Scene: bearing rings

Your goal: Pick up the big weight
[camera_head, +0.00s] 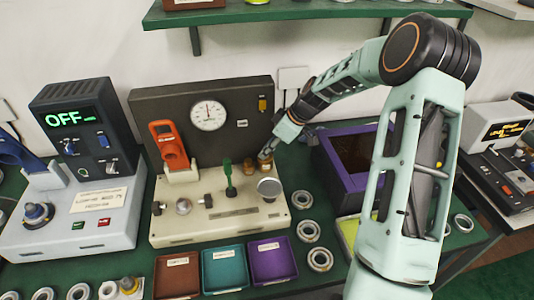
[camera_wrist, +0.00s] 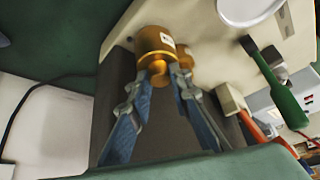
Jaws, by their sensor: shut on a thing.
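The big weight is a brass cylinder with a label and a knob on top. In the wrist view the big weight (camera_wrist: 154,42) has its knob between the fingers of my gripper (camera_wrist: 160,80), which is shut on it. In the head view the big weight (camera_head: 266,167) is small, at the back right of the beige test device, with my gripper (camera_head: 265,156) above it. A second, smaller brass weight (camera_wrist: 185,58) is beside it, partly hidden by a finger; it also shows in the head view (camera_head: 250,168). I cannot tell whether the big weight touches the device's top.
The beige device (camera_head: 215,222) carries a green lever (camera_head: 229,180), a round metal plate (camera_head: 269,188) and a dial panel (camera_head: 208,115). A purple bin (camera_head: 345,190) stands to the right. Trays and several bearing rings (camera_head: 308,231) lie in front.

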